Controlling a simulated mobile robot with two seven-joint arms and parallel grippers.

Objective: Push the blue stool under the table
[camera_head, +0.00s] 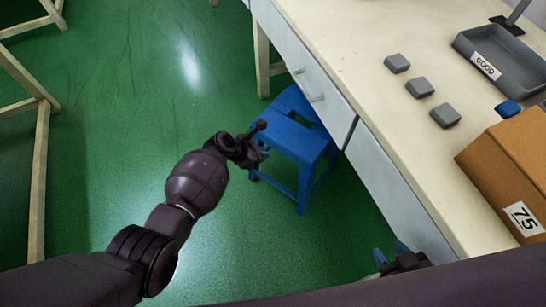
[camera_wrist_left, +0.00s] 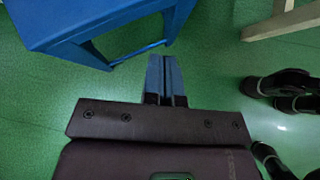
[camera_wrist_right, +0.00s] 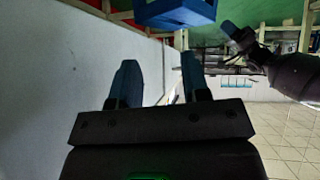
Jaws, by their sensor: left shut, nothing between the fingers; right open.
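The blue stool (camera_head: 303,140) stands upright on the green floor beside the table (camera_head: 345,60). Its far right part is hidden beneath the tabletop and drawers, and its near left part is out in the open. In the left wrist view the stool (camera_wrist_left: 85,22) fills the upper left. My left gripper (camera_head: 260,152) is shut and empty, low at the stool's left side; its fingers (camera_wrist_left: 166,78) point past the stool's leg. I cannot tell whether they touch. My right gripper (camera_head: 391,252) is open and empty near the table's front; its fingers also show in the right wrist view (camera_wrist_right: 160,85).
Grey blocks (camera_head: 420,87), a grey tray (camera_head: 505,60) labelled GOOD and a cardboard box (camera_head: 510,170) marked 75 are on the table. Drawers (camera_head: 310,75) face the floor. A wooden frame (camera_head: 40,170) stands at the left. The floor between is clear.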

